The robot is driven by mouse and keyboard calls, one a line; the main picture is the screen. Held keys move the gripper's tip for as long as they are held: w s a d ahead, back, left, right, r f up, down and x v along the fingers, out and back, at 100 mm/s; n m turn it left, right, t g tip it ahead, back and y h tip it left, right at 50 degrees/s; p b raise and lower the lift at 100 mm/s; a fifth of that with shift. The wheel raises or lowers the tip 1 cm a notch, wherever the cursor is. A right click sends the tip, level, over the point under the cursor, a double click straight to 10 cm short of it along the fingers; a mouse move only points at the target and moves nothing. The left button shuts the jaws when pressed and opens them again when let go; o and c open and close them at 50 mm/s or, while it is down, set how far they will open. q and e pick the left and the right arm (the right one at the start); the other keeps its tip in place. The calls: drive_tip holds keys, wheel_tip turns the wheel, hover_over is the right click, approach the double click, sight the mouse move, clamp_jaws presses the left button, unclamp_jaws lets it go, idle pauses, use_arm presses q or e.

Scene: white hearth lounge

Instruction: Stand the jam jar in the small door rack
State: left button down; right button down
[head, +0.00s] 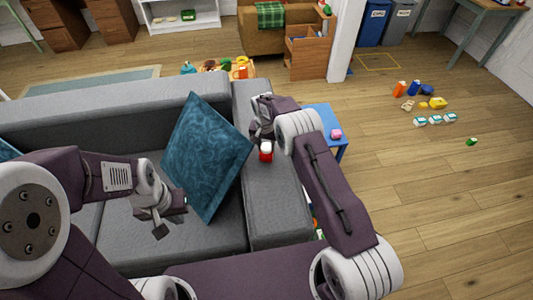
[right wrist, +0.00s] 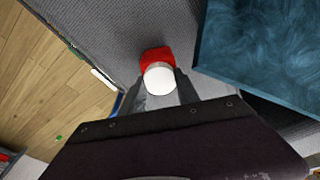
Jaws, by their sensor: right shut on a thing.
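The jam jar, red with a white top, is at my right gripper (head: 262,138) in the head view, above the grey sofa's right arm. In the right wrist view the jar (right wrist: 153,55) sits between the two fingertips (right wrist: 160,85), white top toward the camera. My right gripper is shut on it. My left gripper (head: 162,217) hangs empty over the sofa seat, and its jaw gap is unclear. I cannot make out the small door rack in either view.
A blue cushion (head: 207,155) leans on the grey sofa (head: 110,105), close beside my right gripper. A blue table (head: 323,117) with a pink item (head: 336,134) stands right of the sofa arm. Small items (head: 435,119) lie on the floor farther right. Open floor (head: 450,200) lies at the right.

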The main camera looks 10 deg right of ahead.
drive_tip(key=r, duration=0.3)
drive_tip(key=d+r, duration=0.1)
drive_tip(key=r, duration=0.1)
drive_tip(key=shift+s, duration=0.3)
drive_tip(key=s+d+r, duration=0.6)
drive_tip(key=s+d, duration=0.1)
drive_tip(key=shift+s+d, duration=0.2)
drive_tip(key=shift+d, duration=0.05)
